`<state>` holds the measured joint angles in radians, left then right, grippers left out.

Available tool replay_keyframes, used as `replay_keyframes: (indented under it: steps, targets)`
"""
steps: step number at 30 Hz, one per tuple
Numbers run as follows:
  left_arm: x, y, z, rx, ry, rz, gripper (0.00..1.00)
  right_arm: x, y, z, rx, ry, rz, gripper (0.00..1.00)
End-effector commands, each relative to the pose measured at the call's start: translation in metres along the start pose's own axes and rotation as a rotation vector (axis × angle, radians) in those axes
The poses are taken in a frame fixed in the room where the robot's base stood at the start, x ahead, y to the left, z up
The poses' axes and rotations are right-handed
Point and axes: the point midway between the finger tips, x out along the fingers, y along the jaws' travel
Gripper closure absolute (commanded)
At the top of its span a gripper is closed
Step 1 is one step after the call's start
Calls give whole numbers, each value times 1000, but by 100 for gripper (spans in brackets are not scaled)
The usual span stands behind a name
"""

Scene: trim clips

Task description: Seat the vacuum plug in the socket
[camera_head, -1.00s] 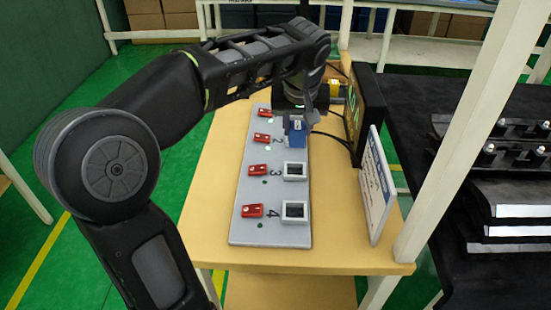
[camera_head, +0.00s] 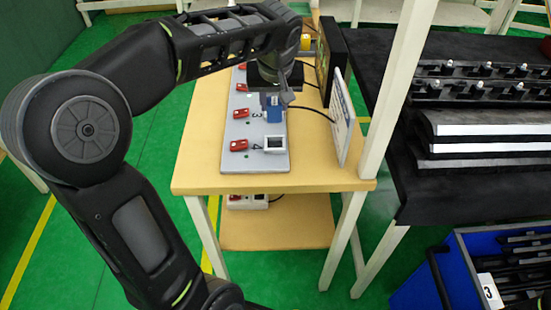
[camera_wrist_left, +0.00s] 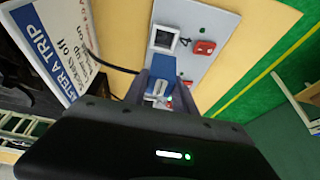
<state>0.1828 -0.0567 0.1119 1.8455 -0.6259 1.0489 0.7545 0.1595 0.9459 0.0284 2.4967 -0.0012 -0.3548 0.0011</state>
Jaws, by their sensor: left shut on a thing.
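A blue plug (camera_head: 272,113) is held between the fingers of my left gripper (camera_head: 280,90). It is over the third row of a grey socket panel (camera_head: 230,130), beside the printed 3. The third socket is hidden behind it, and I cannot tell whether the plug is in it or just above. In the left wrist view the blue plug (camera_wrist_left: 163,66) shows between the fingers, with its pale grip below. The white square socket 4 (camera_head: 276,144) is empty; it also shows in the left wrist view (camera_wrist_left: 164,40). My right gripper is not in view.
Red switches (camera_head: 240,114) line the panel's left side. A white sign (camera_head: 342,117) and a dark display box (camera_head: 328,55) stand along the table's right edge, with black cables (camera_head: 308,109) nearby. A white post (camera_head: 395,90) rises at right. The wooden table's front (camera_head: 240,182) is clear.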

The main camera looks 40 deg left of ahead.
Motion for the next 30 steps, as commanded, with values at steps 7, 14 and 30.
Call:
replay_keyframes:
  steps: [7, 14, 30]
  targets:
    - [1, 1, -2, -7, 7, 5, 100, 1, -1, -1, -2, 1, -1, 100]
    - [15, 1, 5, -6, 4, 3, 100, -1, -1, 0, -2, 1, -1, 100]
    - [59, 2, 22, -7, 7, 4, 100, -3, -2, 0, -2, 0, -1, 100]
